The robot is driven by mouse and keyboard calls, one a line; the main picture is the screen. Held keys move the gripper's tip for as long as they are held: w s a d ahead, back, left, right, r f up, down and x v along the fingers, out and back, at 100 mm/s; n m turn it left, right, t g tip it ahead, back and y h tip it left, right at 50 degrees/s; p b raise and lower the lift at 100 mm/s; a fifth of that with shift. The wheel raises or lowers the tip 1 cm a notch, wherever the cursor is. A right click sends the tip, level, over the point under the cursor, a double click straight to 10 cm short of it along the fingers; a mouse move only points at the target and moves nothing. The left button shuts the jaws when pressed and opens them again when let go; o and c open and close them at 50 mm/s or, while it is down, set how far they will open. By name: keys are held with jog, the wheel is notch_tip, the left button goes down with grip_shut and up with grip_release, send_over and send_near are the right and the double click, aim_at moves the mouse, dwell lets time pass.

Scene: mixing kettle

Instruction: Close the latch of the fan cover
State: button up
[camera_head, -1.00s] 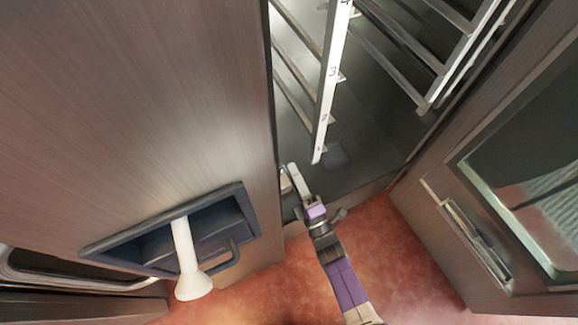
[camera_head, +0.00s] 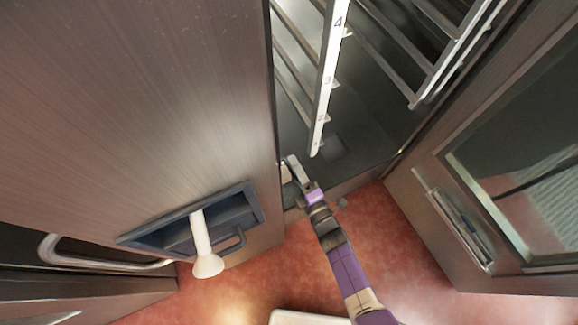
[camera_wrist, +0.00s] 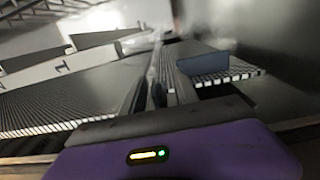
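My gripper (camera_head: 291,162) is at the right edge of the large brown panel, at the opening of the tall cabinet and below the numbered rail. In the wrist view, its dark fingers (camera_wrist: 158,92) point forward, close together; the gap between them is unclear. A small blue-grey block (camera_wrist: 203,65) sits just right of the fingers, on a surface with a finely ribbed edge; I cannot tell whether it is the latch. A small pale piece (camera_head: 285,172) shows beside the gripper. I cannot make out the fan cover for certain.
The brown panel (camera_head: 150,90) with a recessed dark handle (camera_head: 240,215) and white funnel-like piece (camera_head: 203,245) stands left. A glazed door (camera_head: 430,175) stands open right. The numbered rail (camera_head: 327,75) and rack bars are above my gripper.

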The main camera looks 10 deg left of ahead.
jog(key=p+v, duration=0.1)
jog(key=v, duration=0.5)
dwell(0.6)
jog(key=s+d+r+m+t+h+p, duration=0.1)
jog(key=s+d+r+m+h+p, duration=0.45)
jog(key=s+d+r+m, duration=1)
jog(key=s+d+r+m+h+p, duration=0.1)
jog(key=s+r+m, duration=0.2)
jog(key=r, duration=0.4)
jog(key=s+d+r+m+h+p, duration=0.1)
jog(key=s+d+r+m+h, duration=0.1)
jog(key=s+r, duration=0.3)
jog(key=s+d+r+m+g+h+p, duration=0.1)
jog(key=s+r+m, duration=0.3)
jog(key=r, duration=0.7)
jog(key=shift+d+h, duration=0.2)
jog(key=shift+h, duration=0.15)
jog(key=shift+r, duration=0.1)
